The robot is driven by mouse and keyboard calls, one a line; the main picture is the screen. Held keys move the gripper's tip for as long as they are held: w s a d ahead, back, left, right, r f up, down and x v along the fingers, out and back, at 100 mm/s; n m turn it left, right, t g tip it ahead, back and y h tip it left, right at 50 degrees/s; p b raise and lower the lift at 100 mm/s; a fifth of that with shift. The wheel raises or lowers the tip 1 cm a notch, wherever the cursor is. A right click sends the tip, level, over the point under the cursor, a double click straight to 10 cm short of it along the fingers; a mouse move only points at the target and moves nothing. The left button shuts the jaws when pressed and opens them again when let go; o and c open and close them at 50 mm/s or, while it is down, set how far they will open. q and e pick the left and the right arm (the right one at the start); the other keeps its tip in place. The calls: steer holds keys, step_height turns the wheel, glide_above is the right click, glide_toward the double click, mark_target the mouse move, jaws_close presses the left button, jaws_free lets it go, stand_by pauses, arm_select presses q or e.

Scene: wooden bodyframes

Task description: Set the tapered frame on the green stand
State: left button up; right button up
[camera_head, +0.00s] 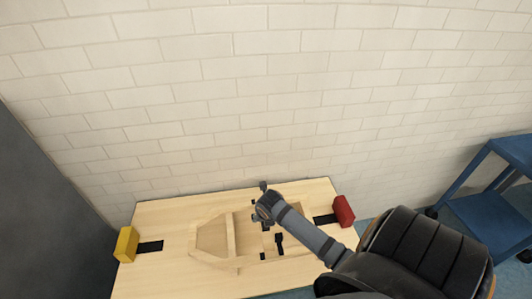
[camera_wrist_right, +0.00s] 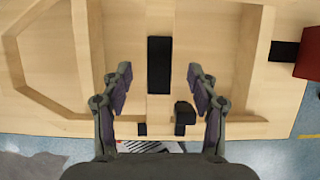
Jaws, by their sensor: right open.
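The tapered wooden frame (camera_head: 231,238) lies flat on the light wooden table, its narrowing end to the left. In the right wrist view its crossbar (camera_wrist_right: 96,50) and angled left end show, with another bar at the right. My right gripper (camera_head: 266,213) is above the frame's right part, partly hiding it. In the right wrist view the right gripper (camera_wrist_right: 159,80) is open and empty, its fingers on either side of a black rectangle (camera_wrist_right: 159,62). My left gripper is out of view. No green stand is visible.
A yellow block (camera_head: 126,244) stands at the table's left edge and a red block (camera_head: 343,211) at its right, each by a black strip. A brick wall (camera_head: 200,90) rises behind the table (camera_head: 150,282). A blue cart (camera_head: 480,215) stands at the far right.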

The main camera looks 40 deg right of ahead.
steer(key=v, duration=0.4)
steer(key=shift+s+a+r, duration=0.1)
steer(key=shift+a+r, duration=0.05)
steer(key=shift+r, duration=0.25)
